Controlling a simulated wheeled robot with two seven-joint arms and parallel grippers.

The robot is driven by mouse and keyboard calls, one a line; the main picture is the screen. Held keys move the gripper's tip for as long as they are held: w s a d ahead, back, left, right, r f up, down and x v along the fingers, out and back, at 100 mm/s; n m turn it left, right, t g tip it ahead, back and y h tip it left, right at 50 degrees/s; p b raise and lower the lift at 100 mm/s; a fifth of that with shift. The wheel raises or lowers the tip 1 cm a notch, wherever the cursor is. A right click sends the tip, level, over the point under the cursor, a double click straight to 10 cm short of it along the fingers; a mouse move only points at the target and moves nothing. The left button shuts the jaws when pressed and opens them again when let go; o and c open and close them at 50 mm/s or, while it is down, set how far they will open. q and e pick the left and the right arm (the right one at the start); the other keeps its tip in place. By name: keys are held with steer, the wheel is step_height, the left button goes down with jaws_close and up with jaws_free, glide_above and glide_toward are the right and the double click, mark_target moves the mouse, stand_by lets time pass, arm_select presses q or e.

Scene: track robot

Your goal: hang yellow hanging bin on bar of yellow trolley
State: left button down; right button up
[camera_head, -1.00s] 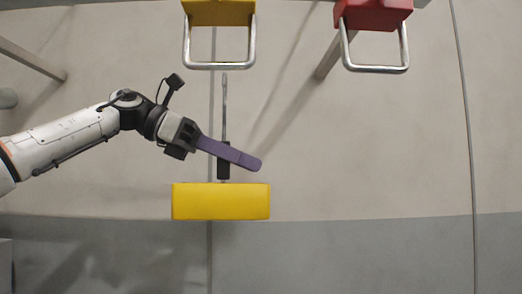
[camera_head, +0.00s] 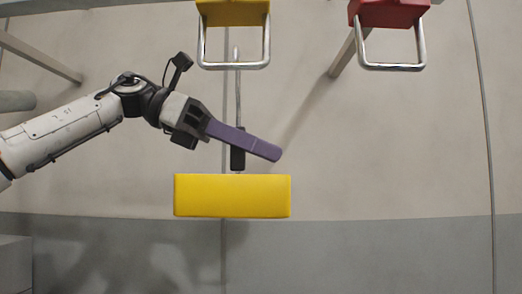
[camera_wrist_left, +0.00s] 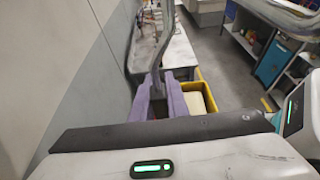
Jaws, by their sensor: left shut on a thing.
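The yellow hanging bin (camera_head: 232,197) hangs at the lower end of a metal rod with a black grip (camera_head: 238,158). My left gripper (camera_head: 262,147), with long purple fingers, is shut on this black grip. The left wrist view shows the purple fingers (camera_wrist_left: 160,98) on either side of it and the yellow bin (camera_wrist_left: 213,100) beyond. The yellow trolley (camera_head: 233,13) is at the top, with its silver U-shaped bar (camera_head: 250,66) facing me. The rod's upper end overlaps the bar's loop in the picture; I cannot tell whether they touch. My right gripper is out of view.
A red trolley (camera_head: 390,13) with a similar silver bar (camera_head: 392,67) stands to the right. In the left wrist view a wall (camera_wrist_left: 50,70) runs along the left, and shelves (camera_wrist_left: 275,60) stand at the right. Grey floor is clear right of the bin.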

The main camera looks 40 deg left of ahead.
arm_select(q)
steer(key=shift+s+d, duration=1.1)
steer(key=shift+s, duration=0.25)
steer(key=shift+f+b, duration=0.8)
steer(key=shift+f, duration=0.35)
steer(key=c, duration=1.6)
jaws_free()
steer(key=shift+c, duration=0.2)
steer(key=shift+f, duration=0.1)
steer(key=v, duration=1)
